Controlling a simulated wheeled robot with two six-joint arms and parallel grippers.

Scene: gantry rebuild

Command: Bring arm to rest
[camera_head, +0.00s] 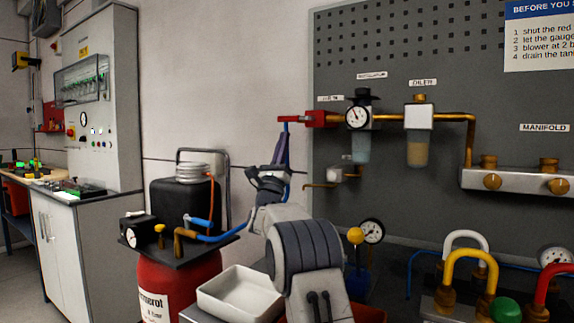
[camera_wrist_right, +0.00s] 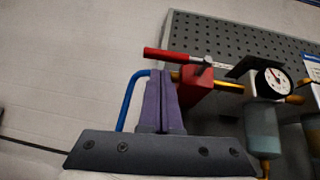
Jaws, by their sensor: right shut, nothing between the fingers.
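My right arm rises from the bottom middle of the head view. Its gripper (camera_head: 284,138) points up, with its purple fingers just below the red valve handle (camera_head: 292,119) at the left end of the brass pipe. In the right wrist view the purple fingers (camera_wrist_right: 160,76) are closed together with nothing between them. The red handle (camera_wrist_right: 177,56) and red valve body (camera_wrist_right: 203,86) show beyond and above the fingertips. I cannot tell whether the fingertips touch the handle. My left gripper is not in view.
A grey pegboard (camera_head: 450,75) carries a gauge (camera_head: 358,117), an oiler (camera_head: 418,150) and a manifold (camera_head: 520,181). A red tank (camera_head: 178,280) with a black compressor and a white tray (camera_head: 238,293) stand close by the arm. Coloured shackle-shaped parts (camera_head: 470,256) stand at lower right.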

